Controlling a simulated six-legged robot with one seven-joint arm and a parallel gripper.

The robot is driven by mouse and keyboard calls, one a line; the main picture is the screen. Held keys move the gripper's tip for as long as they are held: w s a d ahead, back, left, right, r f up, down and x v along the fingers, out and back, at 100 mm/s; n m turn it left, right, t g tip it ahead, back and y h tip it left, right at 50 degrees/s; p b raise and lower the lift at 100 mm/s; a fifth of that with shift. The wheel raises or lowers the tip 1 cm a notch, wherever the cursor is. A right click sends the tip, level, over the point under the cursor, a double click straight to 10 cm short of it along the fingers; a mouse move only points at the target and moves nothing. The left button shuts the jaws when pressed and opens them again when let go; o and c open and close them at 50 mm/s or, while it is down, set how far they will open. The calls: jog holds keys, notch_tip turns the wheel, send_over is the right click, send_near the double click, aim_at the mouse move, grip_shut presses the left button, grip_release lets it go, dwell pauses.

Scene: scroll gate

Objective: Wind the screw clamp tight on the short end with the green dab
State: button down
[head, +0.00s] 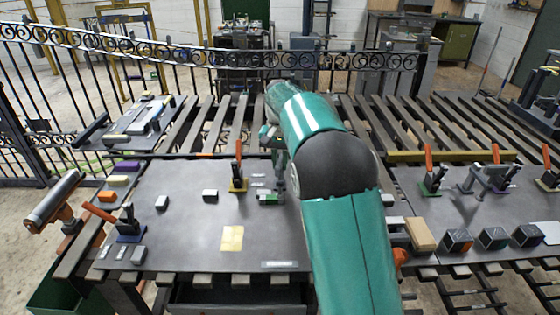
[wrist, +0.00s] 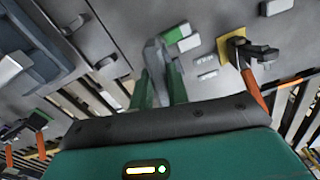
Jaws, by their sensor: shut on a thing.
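My gripper (head: 279,172) reaches down over the dark table plate, just left of my arm's green links. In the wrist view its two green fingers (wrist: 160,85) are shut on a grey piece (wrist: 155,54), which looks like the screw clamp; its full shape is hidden. In the head view the grey piece (head: 280,187) stands beside a short bar with a green dab (head: 268,199). The bar also shows in the wrist view (wrist: 182,38), right beside the grey piece. I cannot tell whether the clamp touches the bar or how tight it is.
An orange-handled toggle clamp on a yellow base (head: 238,180) stands close left of the gripper. Another on a blue base (head: 130,230) is at the left. Small blocks (head: 210,194) and a yellow square (head: 232,238) lie on the plate. Scroll-topped railing (head: 180,55) runs behind.

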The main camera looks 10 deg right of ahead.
aim_at(280, 160)
jog(key=m, duration=0.6)
jog(key=shift+r+m, duration=0.2)
jog(key=shift+m, duration=0.1)
jog(key=m, duration=0.6)
jog(key=shift+m, duration=0.4)
jog(key=c, duration=1.4)
grip_release()
jog(key=shift+o, duration=0.2)
jog(key=shift+f, duration=0.1)
notch_tip(280, 160, up, 14)
jog(key=shift+f, duration=0.1)
